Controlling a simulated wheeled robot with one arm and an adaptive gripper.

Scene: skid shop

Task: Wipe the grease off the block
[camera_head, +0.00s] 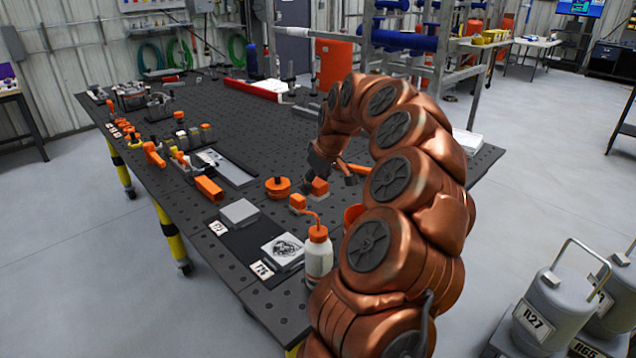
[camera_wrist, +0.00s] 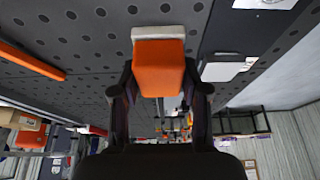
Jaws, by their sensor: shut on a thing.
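The greasy block (camera_head: 283,249) is a pale square with a dark smear on top. It lies on a black mat (camera_head: 240,243) by the tag 179 at the table's near edge. A plain grey block (camera_head: 239,212) lies behind it by the tag 171. My gripper (camera_head: 318,183) is beyond and right of both blocks, apart from them. In the wrist view my gripper (camera_wrist: 160,92) is shut on an orange-handled wiper (camera_wrist: 160,65) with a pale pad (camera_wrist: 158,32). The wiper's orange part also shows in the head view (camera_head: 321,187), partly hidden.
A white bottle (camera_head: 319,257) with an orange cap stands right of the greasy block, close to my arm. An orange round knob (camera_head: 277,187) and an orange bar (camera_head: 209,190) are behind the blocks. The perforated table (camera_head: 270,130) has free room farther back.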

